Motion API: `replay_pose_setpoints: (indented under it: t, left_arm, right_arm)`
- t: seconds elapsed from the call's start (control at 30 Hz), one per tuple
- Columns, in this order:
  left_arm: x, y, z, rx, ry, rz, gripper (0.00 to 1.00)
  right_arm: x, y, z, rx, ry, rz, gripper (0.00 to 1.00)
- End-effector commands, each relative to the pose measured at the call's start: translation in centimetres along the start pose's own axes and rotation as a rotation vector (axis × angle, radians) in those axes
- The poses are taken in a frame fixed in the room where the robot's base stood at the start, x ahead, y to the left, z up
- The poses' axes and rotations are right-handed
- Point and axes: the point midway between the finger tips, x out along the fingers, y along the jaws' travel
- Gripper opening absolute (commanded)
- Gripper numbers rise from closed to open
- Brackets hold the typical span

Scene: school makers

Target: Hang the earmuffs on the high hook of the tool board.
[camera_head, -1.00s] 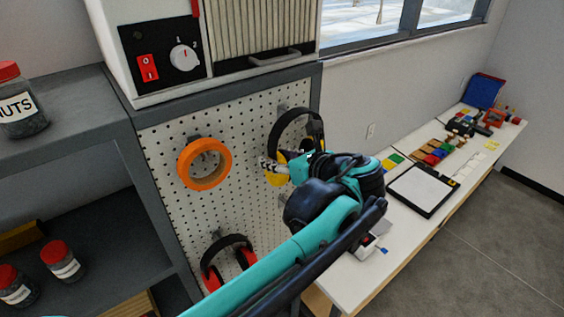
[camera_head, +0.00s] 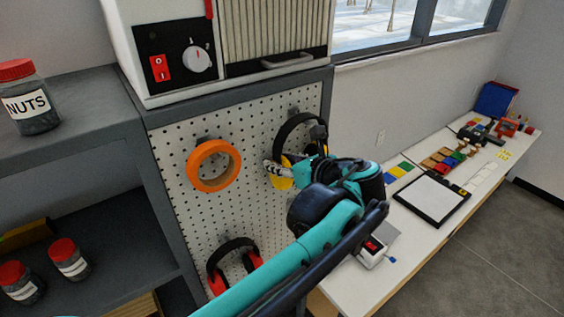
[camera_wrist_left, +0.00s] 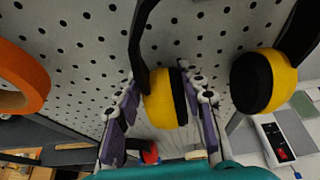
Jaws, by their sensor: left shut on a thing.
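The yellow and black earmuffs are up against the white pegboard tool board (camera_head: 235,130). Their black headband (camera_head: 281,130) arches upward, and a yellow cup (camera_wrist_left: 161,104) shows between my fingers in the left wrist view. My left gripper (camera_head: 276,167) is shut on this cup; its fingers (camera_wrist_left: 160,110) lie on either side of it. The other yellow cup (camera_wrist_left: 262,80) hangs free to the right in that view. A grey hook (camera_head: 293,112) shows at the top of the headband; I cannot tell whether the band rests on it. My right gripper is out of view.
An orange tape ring (camera_head: 213,165) hangs on the board to the left. Red earmuffs (camera_head: 247,262) hang lower, partly behind my left arm. A grey shelf with jars (camera_head: 30,98) stands left. A white table (camera_head: 350,275) with many items runs along the right wall.

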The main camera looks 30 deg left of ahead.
Motion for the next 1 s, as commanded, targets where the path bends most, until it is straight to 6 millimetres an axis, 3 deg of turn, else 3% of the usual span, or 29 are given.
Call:
replay_pose_setpoints:
  t: [0.1, 0.13, 0.2, 0.23, 0.63, 1.0]
  left_arm:
    - [0.0, 0.0, 0.0, 0.0, -0.001, 0.0, 0.03]
    - [0.0, 0.0, 0.0, 0.0, -0.001, 0.0, 0.41]
    - [0.0, 0.0, 0.0, 0.0, -0.001, 0.0, 0.6]
    - [0.0, 0.0, 0.0, 0.0, 0.0, 0.0, 0.63]
    - [-0.9, -0.1, 0.0, 0.001, 0.0, -0.003, 0.63]
    - [-8.5, -0.1, -0.1, 0.002, 0.0, -0.005, 0.63]
  right_arm:
    - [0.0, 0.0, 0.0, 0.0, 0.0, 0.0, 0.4]
    - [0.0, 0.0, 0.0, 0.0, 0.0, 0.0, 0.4]
    - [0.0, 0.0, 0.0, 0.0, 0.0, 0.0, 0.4]
    - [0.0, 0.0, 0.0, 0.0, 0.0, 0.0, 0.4]
    - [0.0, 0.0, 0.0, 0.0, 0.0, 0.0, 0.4]
    - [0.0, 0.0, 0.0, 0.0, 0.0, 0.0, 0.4]
